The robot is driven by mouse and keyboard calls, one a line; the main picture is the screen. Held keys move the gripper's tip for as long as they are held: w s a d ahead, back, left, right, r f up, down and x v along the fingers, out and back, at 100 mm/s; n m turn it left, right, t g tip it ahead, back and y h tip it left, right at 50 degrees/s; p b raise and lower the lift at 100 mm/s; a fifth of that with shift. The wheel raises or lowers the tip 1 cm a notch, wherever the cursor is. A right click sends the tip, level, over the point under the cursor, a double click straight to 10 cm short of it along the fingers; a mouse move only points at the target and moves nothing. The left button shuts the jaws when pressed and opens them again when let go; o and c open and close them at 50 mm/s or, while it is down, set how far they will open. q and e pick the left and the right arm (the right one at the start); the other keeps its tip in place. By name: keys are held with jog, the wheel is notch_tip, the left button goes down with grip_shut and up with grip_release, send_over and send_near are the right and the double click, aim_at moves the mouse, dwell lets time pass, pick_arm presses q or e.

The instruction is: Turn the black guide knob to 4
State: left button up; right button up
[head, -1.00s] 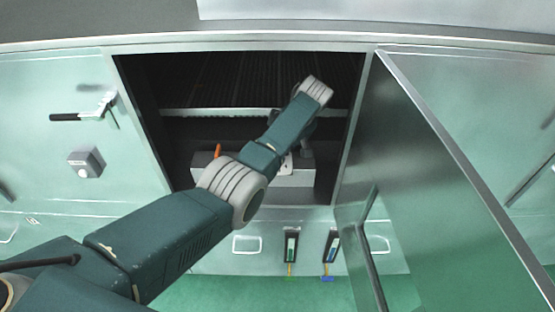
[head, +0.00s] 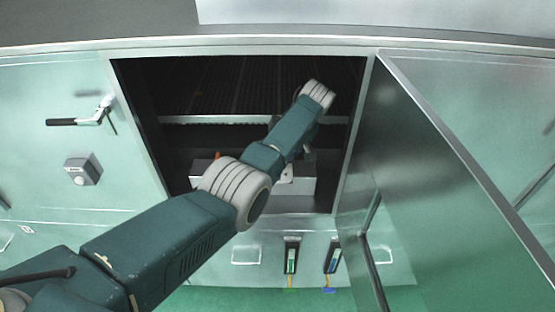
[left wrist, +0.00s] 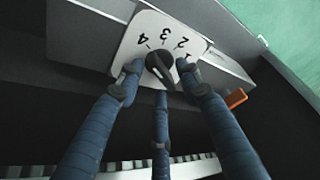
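The black guide knob (left wrist: 159,66) sits on a white dial plate (left wrist: 125,57) with the numbers 1 to 4, seen in the left wrist view. The pointer's exact setting is hard to read. My left gripper (left wrist: 158,76) has its three blue fingers spread around the knob, with gaps visible at the two side fingertips. In the head view the plate (head: 287,174) shows partly on a grey box inside the open cabinet, and my left arm hides the knob. My right gripper is not in view.
The cabinet door (head: 450,190) stands open at the right. A black-handled crank (head: 75,121) and a grey box with a round knob (head: 83,170) are on the left panel. A slatted rack (head: 230,85) fills the cabinet's upper part.

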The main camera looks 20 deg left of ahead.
pick_arm(q)
jog(key=v, duration=0.7)
jog(key=shift+r, duration=0.2)
jog(key=shift+s+d+f, duration=0.1)
dwell(0.3)
